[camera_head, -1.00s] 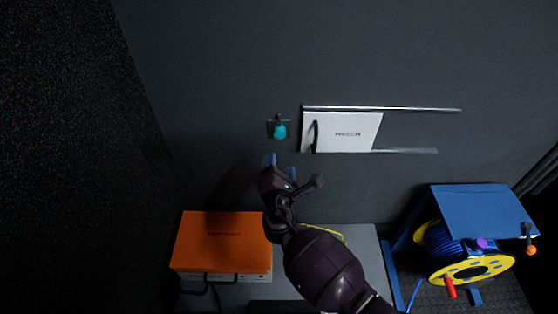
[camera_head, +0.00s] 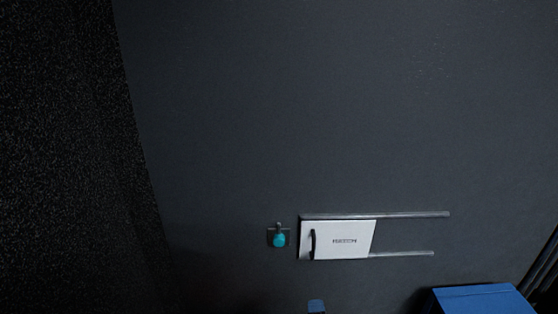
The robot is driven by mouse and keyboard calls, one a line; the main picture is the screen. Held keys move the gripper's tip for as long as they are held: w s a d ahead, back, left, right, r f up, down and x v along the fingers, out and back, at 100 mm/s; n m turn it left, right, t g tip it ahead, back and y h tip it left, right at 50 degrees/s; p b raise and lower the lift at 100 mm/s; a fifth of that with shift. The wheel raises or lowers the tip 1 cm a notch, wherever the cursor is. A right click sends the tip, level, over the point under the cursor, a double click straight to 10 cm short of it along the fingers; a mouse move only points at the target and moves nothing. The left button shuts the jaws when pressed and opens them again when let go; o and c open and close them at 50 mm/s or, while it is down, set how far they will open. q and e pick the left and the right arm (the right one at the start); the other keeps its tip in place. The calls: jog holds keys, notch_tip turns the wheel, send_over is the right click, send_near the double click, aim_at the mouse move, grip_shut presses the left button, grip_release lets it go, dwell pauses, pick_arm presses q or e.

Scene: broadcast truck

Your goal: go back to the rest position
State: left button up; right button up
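Only a small blue tip (camera_head: 316,306) shows at the bottom edge of the head view, and it looks like a fingertip of my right gripper. The rest of that gripper and its arm are below the frame, so its opening is hidden. My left gripper is not in view. A white sliding panel (camera_head: 338,240) with a black handle sits on two metal rails on the dark wall. A teal knob (camera_head: 279,240) on a small plate is just left of the panel. The blue tip is below both and apart from them.
The top of a blue reel stand (camera_head: 480,299) shows at the bottom right. Dark cables or pipes (camera_head: 543,265) run along the right edge. A black speckled wall (camera_head: 70,150) fills the left side. The grey wall above the rails is bare.

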pick_arm(q)
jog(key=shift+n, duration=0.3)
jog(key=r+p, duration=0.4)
jog(key=p, duration=0.1)
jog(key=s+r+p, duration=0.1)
jog(key=p, duration=0.1)
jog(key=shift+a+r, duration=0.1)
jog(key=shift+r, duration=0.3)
pick_arm(e)
jog(key=s+d+r+m+g, duration=0.1)
jog(key=s+d+r+m, duration=0.1)
jog(key=s+d+m, duration=0.4)
jog(key=s+d+r+m+g, duration=0.1)
jog(key=s+d+m, duration=0.5)
jog(key=s, duration=0.8)
jog(key=s+d+r+m+g, duration=0.1)
jog(key=s+d+r+m, duration=0.2)
jog(key=s+d+m, duration=0.3)
jog(key=s, duration=0.5)
jog(key=shift+y, duration=0.4)
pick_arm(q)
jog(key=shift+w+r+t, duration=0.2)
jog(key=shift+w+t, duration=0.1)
pick_arm(e)
jog(key=shift+c, duration=0.3)
